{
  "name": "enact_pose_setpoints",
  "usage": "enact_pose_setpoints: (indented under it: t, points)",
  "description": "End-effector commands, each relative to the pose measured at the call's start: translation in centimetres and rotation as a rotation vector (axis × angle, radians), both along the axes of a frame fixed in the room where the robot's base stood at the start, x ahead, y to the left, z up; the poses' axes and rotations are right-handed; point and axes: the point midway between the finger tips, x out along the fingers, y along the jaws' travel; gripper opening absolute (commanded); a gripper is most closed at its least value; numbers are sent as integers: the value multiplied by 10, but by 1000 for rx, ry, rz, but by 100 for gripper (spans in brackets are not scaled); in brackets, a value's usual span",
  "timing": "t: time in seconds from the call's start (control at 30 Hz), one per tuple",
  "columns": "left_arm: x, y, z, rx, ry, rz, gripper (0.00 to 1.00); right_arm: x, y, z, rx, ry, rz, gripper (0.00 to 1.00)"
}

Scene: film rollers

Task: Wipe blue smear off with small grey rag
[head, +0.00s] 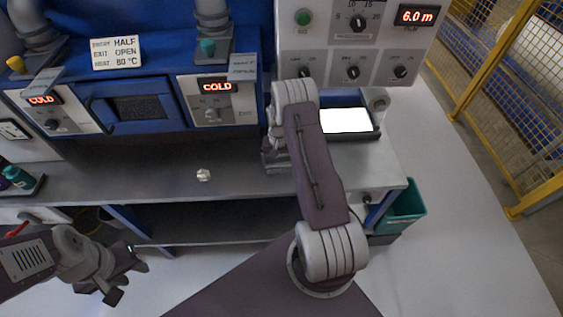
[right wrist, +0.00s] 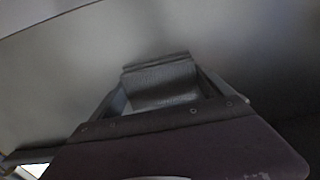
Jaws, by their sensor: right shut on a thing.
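In the right wrist view, my right gripper (right wrist: 163,100) is shut on a grey, block-like textured thing, which looks like the small grey rag (right wrist: 165,78). It is at a plain grey surface; whether it touches cannot be told. In the head view, my right gripper (head: 276,158) is low over the steel bench (head: 150,168), left of the light panel, mostly hidden by my own arm. My left gripper (head: 127,281) is open and empty, in front of the bench at lower left. No blue smear can be made out in either view.
A small crumpled whitish thing (head: 203,175) lies on the bench. A lit white panel (head: 346,121) sits at the bench's right end, and a teal bin (head: 407,207) stands below. Blue machines with knobs (head: 138,107) line the back. Bottles (head: 18,178) stand at far left.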

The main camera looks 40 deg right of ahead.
Motion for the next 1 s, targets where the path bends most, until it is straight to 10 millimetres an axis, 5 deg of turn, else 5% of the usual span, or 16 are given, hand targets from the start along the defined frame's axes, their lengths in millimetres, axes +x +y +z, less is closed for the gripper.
enact_pose_setpoints:
  t: [0.77, 1.0]
  points:
    - [0, 0, -14, 0, 0, 0, 36, 31, 50, -3, 0, 0, 2, 58]
    - [0, 0, -13, 0, 0, 0, 36, 31, 52, -3, 1, 2, -2, 58]
